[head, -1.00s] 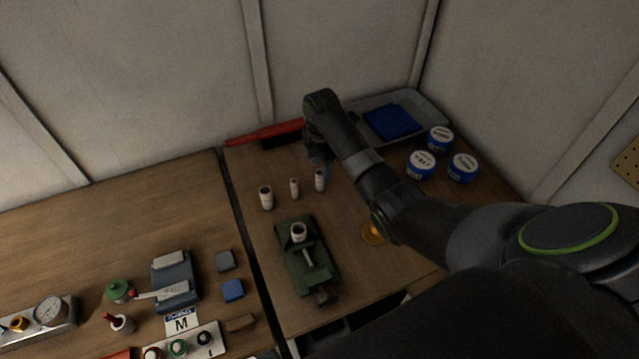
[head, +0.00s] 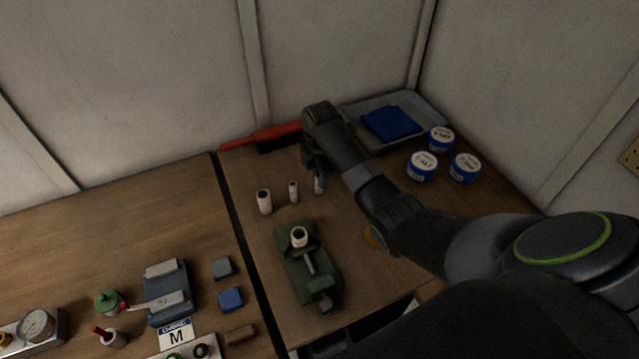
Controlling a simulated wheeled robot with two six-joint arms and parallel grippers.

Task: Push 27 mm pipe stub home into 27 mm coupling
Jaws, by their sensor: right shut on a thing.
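Three white pipe stubs stand upright in a row on the right-hand table: a wide one (head: 264,202) at left, a thin one (head: 293,191) in the middle and one at right (head: 319,186). I cannot read their sizes. My right gripper (head: 316,177) is down over the right-hand stub and shut on it, hiding its upper part. A white coupling (head: 299,237) sits upright in the jaws of a green vise (head: 316,276), in front of the stubs, its open mouth facing up. My left gripper is not in view.
Several blue-and-white tins (head: 421,166) stand at right. A grey tray (head: 431,108) with a blue cloth (head: 391,122) is at the back. A red-handled tool (head: 262,135) lies along the back edge. The left table (head: 120,220) holds a gauge and small blocks.

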